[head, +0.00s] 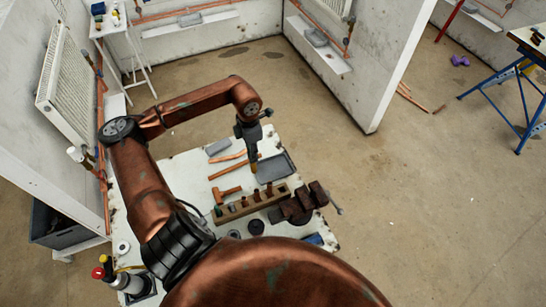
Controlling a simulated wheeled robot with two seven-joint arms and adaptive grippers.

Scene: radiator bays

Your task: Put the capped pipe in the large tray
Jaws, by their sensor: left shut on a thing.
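My left gripper (252,150) points down above the white workbench, at the left edge of the large tray. It is shut on a short upright copper-orange piece (254,160), which looks like the capped pipe. Its cap is too small to make out. The large tray (284,172) is dark grey, shallow and looks empty. I cannot tell whether the held piece's lower end touches the tray or hangs above its rim. My right gripper is not in view.
Copper pipes (226,171) and a smaller grey tray (218,147) lie left of the large tray. A wooden rack (238,209) of short upright parts and a dark brown vise (299,205) stand in front. Beyond the bench's right edge is open floor.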

